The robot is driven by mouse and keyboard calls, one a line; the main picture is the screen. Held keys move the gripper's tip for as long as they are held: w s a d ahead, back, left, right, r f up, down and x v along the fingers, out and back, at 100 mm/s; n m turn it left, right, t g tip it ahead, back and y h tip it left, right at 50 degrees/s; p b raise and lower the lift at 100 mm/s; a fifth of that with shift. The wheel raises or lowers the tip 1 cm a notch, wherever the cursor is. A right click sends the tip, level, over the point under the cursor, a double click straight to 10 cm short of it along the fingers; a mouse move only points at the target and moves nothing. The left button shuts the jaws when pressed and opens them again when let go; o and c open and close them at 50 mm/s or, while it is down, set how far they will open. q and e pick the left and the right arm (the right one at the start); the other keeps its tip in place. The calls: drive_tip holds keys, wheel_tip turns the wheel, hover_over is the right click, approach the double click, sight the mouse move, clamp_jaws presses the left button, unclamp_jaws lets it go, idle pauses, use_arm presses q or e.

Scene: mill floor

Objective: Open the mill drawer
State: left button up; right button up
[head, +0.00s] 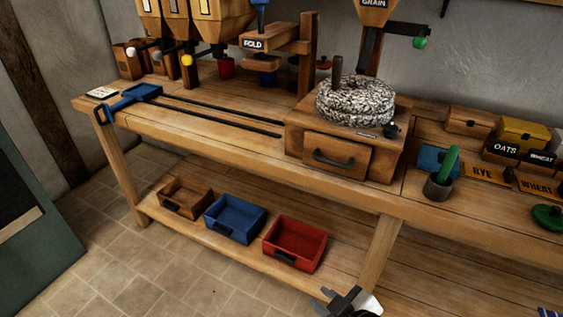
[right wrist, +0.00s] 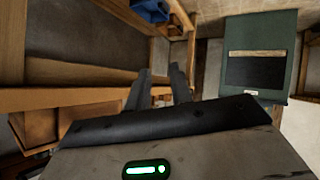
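The mill, a wooden box (head: 294,137) with a speckled round millstone (head: 352,103) on top, stands on the workbench in the head view. Its wooden drawer (head: 350,150) is in the front face and looks closed, with a dark bar handle (head: 333,161) across it. My right gripper (head: 342,294) is at the bottom edge of the head view, below and in front of the bench, well apart from the handle. In the right wrist view its two dark fingers (right wrist: 160,88) stand apart with nothing seen between them. My left gripper is not in view.
The lower shelf holds a wooden bin (head: 185,198), a blue bin (head: 235,218) and a red bin (head: 295,243). A bench leg (head: 381,250) is near my right gripper.

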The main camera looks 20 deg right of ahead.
drive_tip(key=w+d+r+n+t+h+b, duration=0.2)
drive_tip(key=w+d+r+n+t, duration=0.1)
drive_tip(key=w+d+r+n, duration=0.5)
drive_tip(key=n+t+b, duration=0.1)
drive_tip(key=n+t, duration=0.1)
approach(329, 163)
drive_tip(key=shift+h, duration=0.4)
drive_tip(key=w, duration=0.3)
drive_tip(key=w+f, duration=0.1)
drive_tip(key=w, duration=0.6)
drive_tip(key=shift+w+d+f+p, duration=0.15)
drive_tip(key=shift+w+f+p, duration=0.15)
drive_tip(key=shift+f+p, duration=0.1)
clamp_jaws()
